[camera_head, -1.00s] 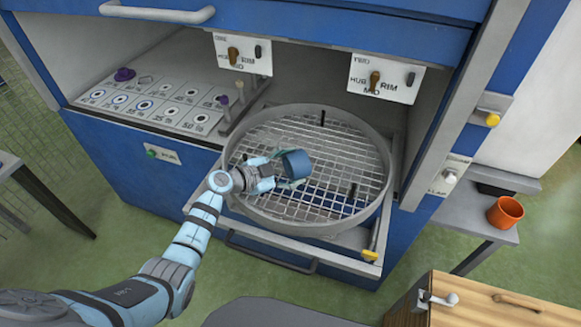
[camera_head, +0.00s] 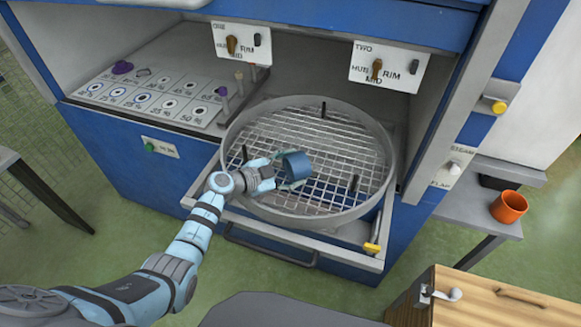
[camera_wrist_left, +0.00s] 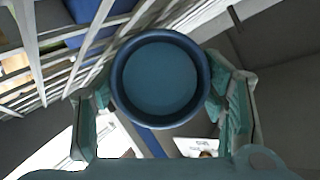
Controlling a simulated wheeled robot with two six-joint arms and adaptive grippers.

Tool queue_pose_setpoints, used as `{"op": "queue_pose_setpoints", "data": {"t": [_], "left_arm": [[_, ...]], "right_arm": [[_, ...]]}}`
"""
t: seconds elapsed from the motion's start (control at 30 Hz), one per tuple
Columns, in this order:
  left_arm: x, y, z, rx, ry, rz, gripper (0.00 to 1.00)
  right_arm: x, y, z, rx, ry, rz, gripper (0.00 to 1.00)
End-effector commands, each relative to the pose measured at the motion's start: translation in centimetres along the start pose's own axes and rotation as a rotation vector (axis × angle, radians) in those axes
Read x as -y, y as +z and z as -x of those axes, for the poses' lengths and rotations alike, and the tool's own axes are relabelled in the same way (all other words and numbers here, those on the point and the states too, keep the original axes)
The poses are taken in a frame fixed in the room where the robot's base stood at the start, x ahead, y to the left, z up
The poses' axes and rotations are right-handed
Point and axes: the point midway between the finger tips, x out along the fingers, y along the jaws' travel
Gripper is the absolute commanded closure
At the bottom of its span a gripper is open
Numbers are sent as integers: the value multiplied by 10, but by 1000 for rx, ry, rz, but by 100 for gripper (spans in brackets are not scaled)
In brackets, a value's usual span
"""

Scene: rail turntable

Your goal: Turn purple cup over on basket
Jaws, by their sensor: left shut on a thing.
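A blue cup (camera_head: 297,165) is held by my left gripper (camera_head: 281,172) over the round wire basket (camera_head: 322,214). No cup in view is clearly purple; this is the cup in my jaws. In the head view it looks tilted. In the left wrist view a round, rimmed end of the cup (camera_wrist_left: 160,80) faces the camera, between the two fingers of my left gripper (camera_wrist_left: 165,112). I cannot tell whether the cup touches the mesh. My right gripper is out of view.
Short dark pegs (camera_head: 354,183) stand up from the basket. A small purple thing (camera_head: 122,67) sits on the marked panel (camera_head: 140,92) at the left. An orange cup (camera_head: 509,206) stands on a side shelf.

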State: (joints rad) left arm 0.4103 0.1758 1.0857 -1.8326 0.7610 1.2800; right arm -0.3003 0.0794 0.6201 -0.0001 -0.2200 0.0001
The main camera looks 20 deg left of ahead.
Motion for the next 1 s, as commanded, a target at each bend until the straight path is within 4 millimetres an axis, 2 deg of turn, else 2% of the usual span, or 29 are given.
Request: {"op": "queue_pose_setpoints", "data": {"t": [0.27,0.3,0.4,0.77,0.87,1.0], "left_arm": [[-2,4,-2,0,-1,1,67],[-2,3,-2,0,-1,0,29],[-2,3,-1,0,0,0,13],[-2,4,1,2,1,0,11],[-2,5,12,3,-1,-2,11],[-1,7,48,7,-2,-6,11]], "right_arm": [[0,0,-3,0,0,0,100],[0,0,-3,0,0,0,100],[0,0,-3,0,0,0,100],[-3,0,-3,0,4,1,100],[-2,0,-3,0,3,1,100],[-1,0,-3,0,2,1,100]]}}
